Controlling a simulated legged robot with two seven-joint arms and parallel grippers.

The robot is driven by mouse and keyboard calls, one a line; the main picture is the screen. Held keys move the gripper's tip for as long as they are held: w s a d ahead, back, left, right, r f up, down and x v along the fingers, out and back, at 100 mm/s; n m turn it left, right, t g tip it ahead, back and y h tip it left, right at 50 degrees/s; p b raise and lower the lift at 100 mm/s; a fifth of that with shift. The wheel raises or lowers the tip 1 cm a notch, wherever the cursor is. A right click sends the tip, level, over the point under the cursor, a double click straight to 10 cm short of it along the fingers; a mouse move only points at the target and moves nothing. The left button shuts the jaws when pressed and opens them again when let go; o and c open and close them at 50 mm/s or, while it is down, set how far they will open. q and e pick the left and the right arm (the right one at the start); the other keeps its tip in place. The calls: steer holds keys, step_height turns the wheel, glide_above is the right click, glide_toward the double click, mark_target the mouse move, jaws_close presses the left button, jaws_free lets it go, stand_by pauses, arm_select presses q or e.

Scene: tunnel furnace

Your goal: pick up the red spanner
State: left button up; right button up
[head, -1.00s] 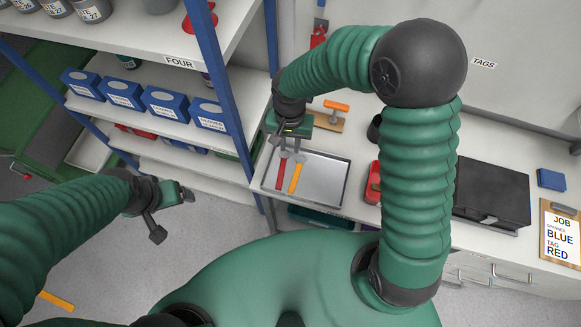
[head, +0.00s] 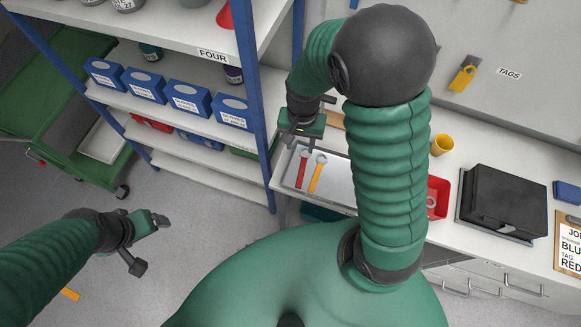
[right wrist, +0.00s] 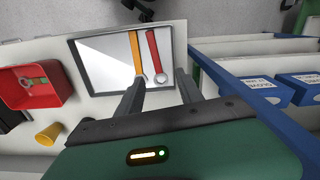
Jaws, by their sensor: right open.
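The red spanner (head: 301,172) lies in a shallow metal tray (head: 340,190) on the bench, left of an orange-yellow spanner (head: 317,178). In the right wrist view the red spanner (right wrist: 153,50) is right of the orange-yellow one (right wrist: 136,50), its ring end towards my gripper. My right gripper (head: 301,146) is open and empty near the spanners' ring ends; its fingers (right wrist: 158,88) show apart in the wrist view, with the red spanner's ring end between and beyond them. Its height above the tray is unclear. My left gripper (head: 158,221) is away over the floor; its jaw gap is unclear.
A red bin (head: 440,187), a yellow cup (head: 441,145) and a black case (head: 506,203) stand right of the tray. A blue-posted shelf (head: 255,85) with blue boxes stands close left of my right gripper. A job card (head: 570,245) is partly visible, reading "RED" beside tag.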

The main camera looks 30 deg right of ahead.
glide_above(302, 167)
steer(key=f, duration=0.8)
steer(key=shift+d+f, duration=0.35)
steer(key=shift+w+a+f, duration=0.1)
steer(key=shift+f, duration=0.25)
steer(key=f, duration=0.2)
steer(key=a+f+p, duration=0.1)
steer(key=f, duration=0.1)
steer(key=shift+f, duration=0.4)
steer(key=shift+d+f, duration=0.1)
steer(key=shift+d, duration=0.35)
steer(key=shift+c, duration=0.2)
steer(key=shift+d, duration=0.15)
steer(key=c, duration=0.5)
jaws_close()
arm_select(q)
steer(key=shift+w+d+r, duration=0.1)
steer(key=shift+d+r, duration=0.4)
steer(key=shift+d, duration=0.05)
arm_select(e)
steer(key=shift+a, duration=0.4)
